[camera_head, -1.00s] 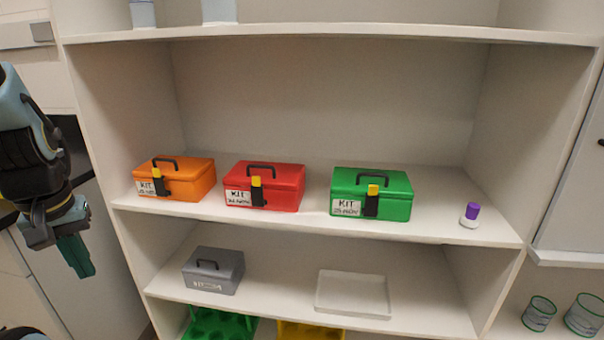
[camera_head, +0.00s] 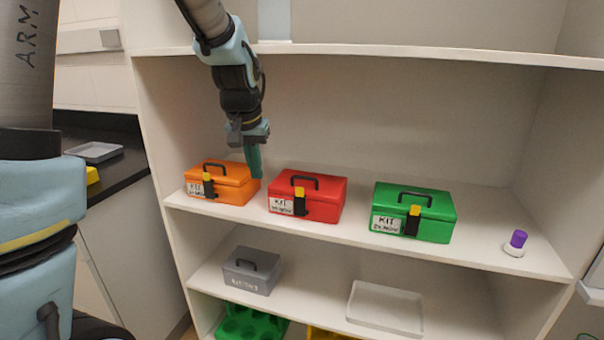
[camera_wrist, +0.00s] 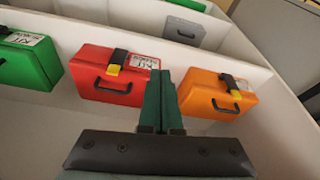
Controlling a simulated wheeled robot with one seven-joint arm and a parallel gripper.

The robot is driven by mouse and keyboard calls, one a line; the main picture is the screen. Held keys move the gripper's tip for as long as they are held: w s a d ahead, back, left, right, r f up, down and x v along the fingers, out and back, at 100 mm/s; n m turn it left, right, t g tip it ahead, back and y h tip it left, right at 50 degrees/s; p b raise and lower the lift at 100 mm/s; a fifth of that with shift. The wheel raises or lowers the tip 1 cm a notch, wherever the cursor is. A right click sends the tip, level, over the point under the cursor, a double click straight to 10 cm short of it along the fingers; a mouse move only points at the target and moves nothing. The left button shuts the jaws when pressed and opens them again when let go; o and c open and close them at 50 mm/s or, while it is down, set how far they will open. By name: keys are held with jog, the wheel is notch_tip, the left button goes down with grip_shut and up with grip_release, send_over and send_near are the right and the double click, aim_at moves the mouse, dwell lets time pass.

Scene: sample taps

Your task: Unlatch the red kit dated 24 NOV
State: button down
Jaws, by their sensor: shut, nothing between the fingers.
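The red kit (camera_head: 320,188) stands upright on the middle shelf, between an orange kit (camera_head: 236,185) and a green kit (camera_head: 420,205). It has a black handle on its lid and a black front latch (camera_head: 300,202) with a yellow tip, beside a white label too small to read surely. In the wrist view the red kit (camera_wrist: 90,75) is left of my fingers and its latch (camera_wrist: 117,62) shows. My gripper (camera_head: 255,176) is shut and empty, pointing down by the gap between the orange and red kits. The green fingers (camera_wrist: 160,95) show together in the wrist view.
A white knob with a purple top (camera_head: 517,242) sits at the shelf's right end. A grey box (camera_head: 252,270) and a white tray (camera_head: 385,308) are on the shelf below. The upper shelf edge (camera_head: 400,52) runs above my gripper. Open shelf lies between red and green kits.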

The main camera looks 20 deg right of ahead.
aim_at(302, 181)
jog(key=s+d+r+m, duration=0.1)
jog(key=d+r, duration=0.2)
jog(key=d, duration=0.6)
jog(key=shift+s+d+m+h+p, duration=0.2)
jog(key=shift+d+m+h+p, duration=0.1)
jog(key=shift+d+m, duration=0.1)
jog(key=p+x, duration=0.2)
jog(key=x, duration=0.8)
jog(key=shift+p, duration=0.4)
